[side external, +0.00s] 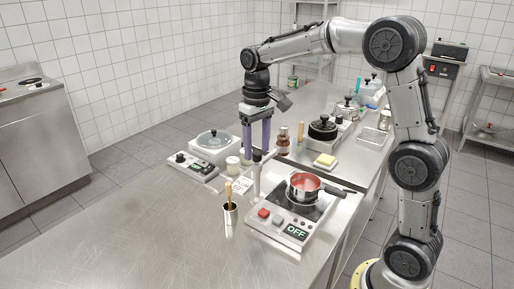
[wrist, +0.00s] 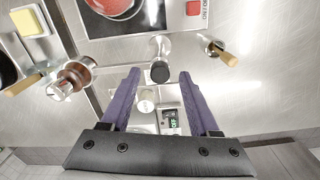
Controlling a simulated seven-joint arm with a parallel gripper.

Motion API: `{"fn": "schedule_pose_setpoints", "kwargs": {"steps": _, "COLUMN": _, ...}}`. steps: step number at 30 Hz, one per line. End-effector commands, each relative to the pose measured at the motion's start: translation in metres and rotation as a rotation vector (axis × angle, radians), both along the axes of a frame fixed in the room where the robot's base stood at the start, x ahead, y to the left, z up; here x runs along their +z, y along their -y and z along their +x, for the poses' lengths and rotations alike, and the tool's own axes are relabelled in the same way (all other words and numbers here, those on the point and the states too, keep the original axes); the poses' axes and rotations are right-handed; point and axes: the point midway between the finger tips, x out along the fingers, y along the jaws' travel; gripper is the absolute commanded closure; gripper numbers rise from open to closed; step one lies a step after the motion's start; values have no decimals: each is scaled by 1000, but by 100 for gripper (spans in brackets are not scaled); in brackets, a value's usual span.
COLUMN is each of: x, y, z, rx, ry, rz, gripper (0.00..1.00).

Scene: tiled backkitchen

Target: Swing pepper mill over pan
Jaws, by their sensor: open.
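The pepper mill looks to be the brown and silver piece (side external: 283,140) behind the hotplate. In the wrist view it (wrist: 75,75) is left of my fingers. A pale bar seems to run from it to a silver post with a black top (wrist: 160,71); the post (side external: 257,180) stands beside the hotplate. My gripper (side external: 257,151) is open and points down over the post's top. In the wrist view my fingers (wrist: 159,75) are spread on either side of the black top, with nothing gripped. The red-filled pan (side external: 305,185) sits on the hotplate; the wrist view cuts it off.
The hotplate (side external: 294,231) has a red button and an OFF display. A cup with a wooden-handled tool (side external: 230,212) stands left of it. A scale-like device (side external: 192,167), a white jar (side external: 233,164) and a yellow block (side external: 325,160) are nearby. The front left counter is clear.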

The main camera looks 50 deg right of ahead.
Motion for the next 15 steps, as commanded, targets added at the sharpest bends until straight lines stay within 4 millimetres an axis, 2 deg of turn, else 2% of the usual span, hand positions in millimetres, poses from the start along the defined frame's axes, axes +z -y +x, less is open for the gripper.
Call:
{"fn": "schedule_pose_setpoints", "kwargs": {"steps": 11, "x": -7, "y": 0, "z": 0, "rx": 0, "ry": 1, "rz": 0, "gripper": 38}}
{"fn": "schedule_pose_setpoints", "kwargs": {"steps": 12, "x": -7, "y": 0, "z": 0, "rx": 0, "ry": 1, "rz": 0, "gripper": 40}}
{"fn": "schedule_pose_setpoints", "kwargs": {"steps": 15, "x": -7, "y": 0, "z": 0, "rx": 0, "ry": 1, "rz": 0, "gripper": 58}}
